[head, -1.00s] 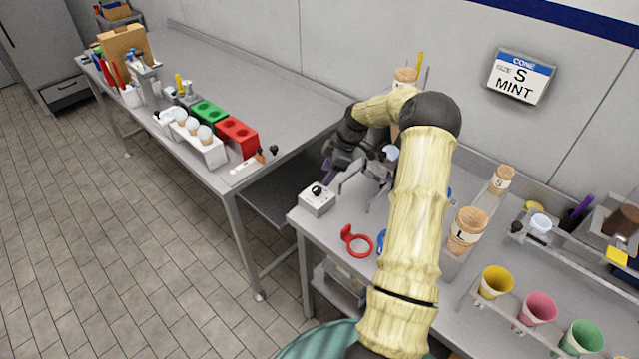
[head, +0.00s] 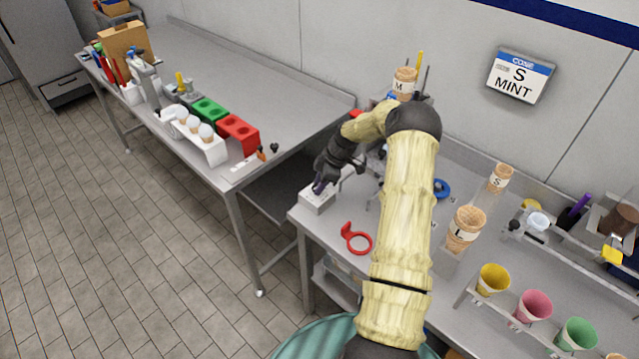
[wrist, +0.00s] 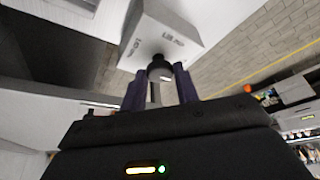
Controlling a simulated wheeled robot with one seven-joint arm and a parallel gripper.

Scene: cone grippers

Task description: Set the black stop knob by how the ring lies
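The black stop knob (wrist: 160,68) stands on a white box with printed labels (wrist: 165,30) in the wrist view. In the head view the same box (head: 317,203) sits at the table's front left corner, its knob hidden by my gripper (head: 320,186). The purple fingers of my gripper (wrist: 161,88) stand on either side of the knob, with a narrow gap seeming to show beside it. A red ring with a tab (head: 356,238) lies flat on the table, right of the box. A blue ring (head: 441,188) lies farther back, right of my arm.
A clamp-like metal stand (head: 375,185) is close behind the box, partly hidden by my arm. Cones in a holder (head: 493,280) stand at right. A sign reading S MINT (head: 519,77) hangs on the wall. A second table (head: 270,95) is at left.

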